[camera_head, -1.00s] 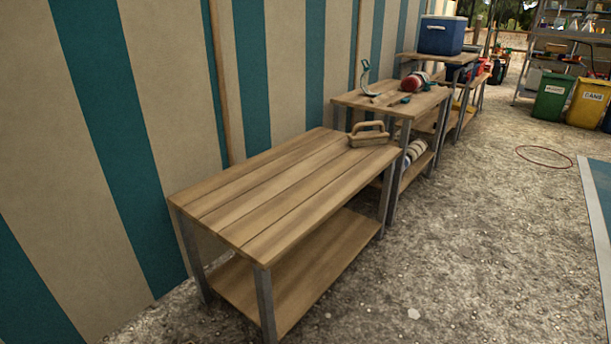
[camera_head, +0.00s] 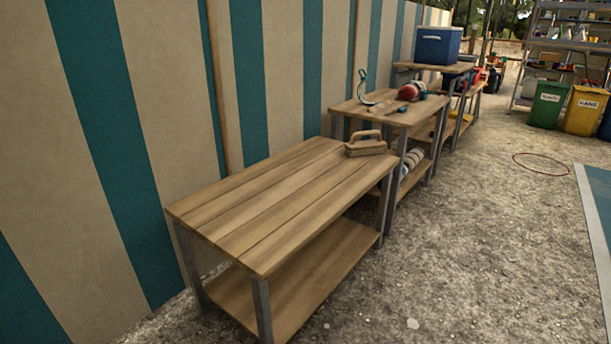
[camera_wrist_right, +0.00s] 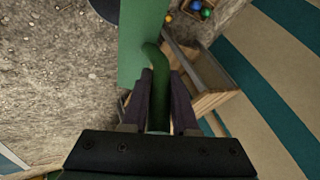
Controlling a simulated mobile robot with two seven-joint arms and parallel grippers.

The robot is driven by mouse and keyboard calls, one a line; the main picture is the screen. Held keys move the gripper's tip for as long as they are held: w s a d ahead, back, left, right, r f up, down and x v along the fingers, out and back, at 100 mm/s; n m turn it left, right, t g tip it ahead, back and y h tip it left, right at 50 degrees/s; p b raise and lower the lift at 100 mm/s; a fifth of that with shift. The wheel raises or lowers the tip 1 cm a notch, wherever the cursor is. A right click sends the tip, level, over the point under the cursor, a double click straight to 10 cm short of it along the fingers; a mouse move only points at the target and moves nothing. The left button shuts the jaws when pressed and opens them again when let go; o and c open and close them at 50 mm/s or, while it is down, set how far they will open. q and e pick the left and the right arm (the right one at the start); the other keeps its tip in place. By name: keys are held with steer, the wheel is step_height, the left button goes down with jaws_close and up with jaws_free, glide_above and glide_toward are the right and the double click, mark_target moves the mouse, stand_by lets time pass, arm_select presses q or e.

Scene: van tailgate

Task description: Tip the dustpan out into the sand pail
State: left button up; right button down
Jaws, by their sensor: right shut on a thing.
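My right gripper (camera_wrist_right: 160,82) is shut on the green curved handle of a green dustpan (camera_wrist_right: 142,45) in the right wrist view. The flat green part of the dustpan extends away from the fingers to the top edge of the picture. What the dustpan carries cannot be made out. No sand pail can be made out for sure. A dark rounded thing (camera_wrist_right: 106,6) is cut off at the top of the right wrist view. Neither gripper shows in the head view.
A wooden bench (camera_head: 270,205) with a lower shelf stands along the striped wall, a wooden-handled tool (camera_head: 366,149) at its far end. More benches and a blue cooler (camera_head: 438,46) stand beyond. Gravel at right is open, with a red hoop (camera_head: 541,164). Green (camera_head: 549,103) and yellow bins (camera_head: 584,110) stand far right.

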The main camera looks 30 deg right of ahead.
steer(key=shift+r+t+b, duration=0.1)
steer(key=shift+t+b, duration=0.25)
steer(key=shift+t, duration=0.15)
step_height(320, 180, up, 4)
steer(key=m+t+y+b, duration=0.1)
steer(key=t+b, duration=0.1)
steer(key=b, duration=0.1)
steer(key=t+y+b, duration=0.2)
steer(key=t+b, duration=0.1)
steer(key=b, duration=0.1)
steer(key=m+t+y+b, duration=0.1)
steer(key=t+b, duration=0.2)
steer(key=b, duration=0.1)
steer(key=shift+f+m, duration=0.25)
steer(key=shift+m, duration=0.05)
steer(key=shift+r+t+y+b, duration=0.3)
steer(key=shift+r+t+b, duration=0.2)
steer(key=shift+b, duration=0.15)
steer(key=shift+r+m, duration=0.2)
steer(key=shift+m, duration=0.1)
